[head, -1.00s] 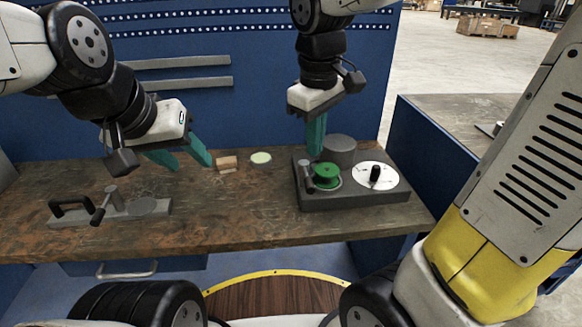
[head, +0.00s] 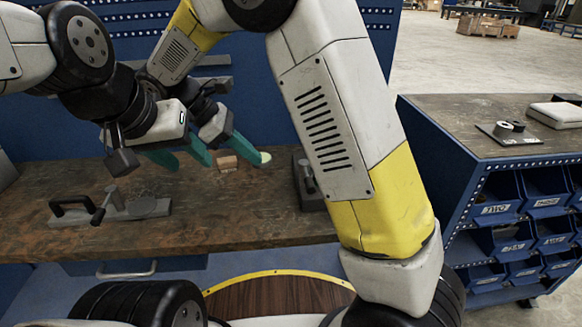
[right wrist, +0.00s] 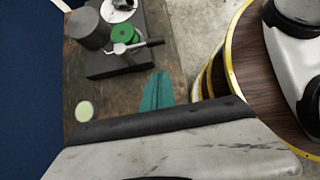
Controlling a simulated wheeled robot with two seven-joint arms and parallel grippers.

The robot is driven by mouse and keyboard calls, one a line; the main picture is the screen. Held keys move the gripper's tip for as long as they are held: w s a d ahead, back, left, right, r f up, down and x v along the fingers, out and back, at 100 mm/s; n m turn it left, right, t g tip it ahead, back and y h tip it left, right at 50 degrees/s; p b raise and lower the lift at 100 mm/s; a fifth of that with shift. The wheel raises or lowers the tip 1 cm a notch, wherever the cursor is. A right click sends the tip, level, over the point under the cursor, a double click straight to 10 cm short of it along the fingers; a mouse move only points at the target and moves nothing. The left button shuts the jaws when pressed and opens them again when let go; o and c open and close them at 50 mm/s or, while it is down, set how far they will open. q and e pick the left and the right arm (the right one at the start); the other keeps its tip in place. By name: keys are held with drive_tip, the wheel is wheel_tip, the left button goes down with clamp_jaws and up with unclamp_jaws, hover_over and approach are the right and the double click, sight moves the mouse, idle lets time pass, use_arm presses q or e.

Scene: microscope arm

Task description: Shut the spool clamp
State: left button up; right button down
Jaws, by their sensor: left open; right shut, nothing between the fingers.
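A grey box-shaped unit (right wrist: 118,66) carries a green spool (right wrist: 123,32) with a small clamp lever (right wrist: 137,45) close beside it, its dark handle pointing right in the right wrist view. In the head view my right arm hides most of this unit; only its left edge and the lever (head: 308,176) show. I cannot tell how far the clamp is closed. My right gripper (head: 248,152) is shut and empty, left of the unit; its teal fingers (right wrist: 156,92) show apart from it in the wrist view. My left gripper (head: 182,157) is open and empty above the bench.
A grey fixture (head: 125,208) with a black handle and a lever stands at the bench's left. A wooden block (head: 228,163) and a pale green disc (head: 265,157) lie near the right gripper. A grey cylinder (right wrist: 87,28) stands on the unit. The front middle bench is clear.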

drive_tip(key=shift+f, duration=0.1)
approach(307, 186)
drive_tip(key=a+x, duration=0.1)
drive_tip(key=x, duration=0.5)
drive_tip(key=shift+w+d+f, duration=0.3)
drive_tip(key=shift+w+f, duration=0.1)
drive_tip(key=shift+f, duration=0.3)
